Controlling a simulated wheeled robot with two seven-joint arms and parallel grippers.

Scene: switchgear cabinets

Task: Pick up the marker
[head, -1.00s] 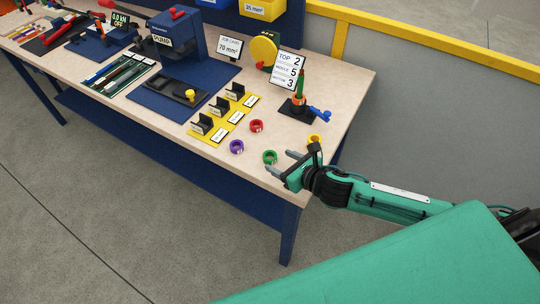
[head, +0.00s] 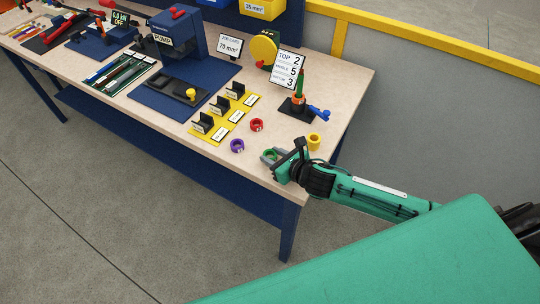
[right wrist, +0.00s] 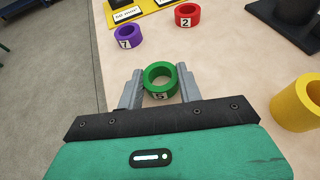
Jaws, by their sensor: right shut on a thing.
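The green ring marker (head: 270,153), numbered 5, is at the front right corner area of the bench. I cannot tell whether the ring still touches the bench. My left gripper is not in view.
A purple ring (right wrist: 128,36) numbered 7, a red ring (right wrist: 187,15) numbered 2 and a yellow ring (head: 314,142) stand close by. Behind are a post on a black base (head: 297,108), a card (head: 287,69) reading 2, 5, 3, and a yellow tag board (head: 206,135).

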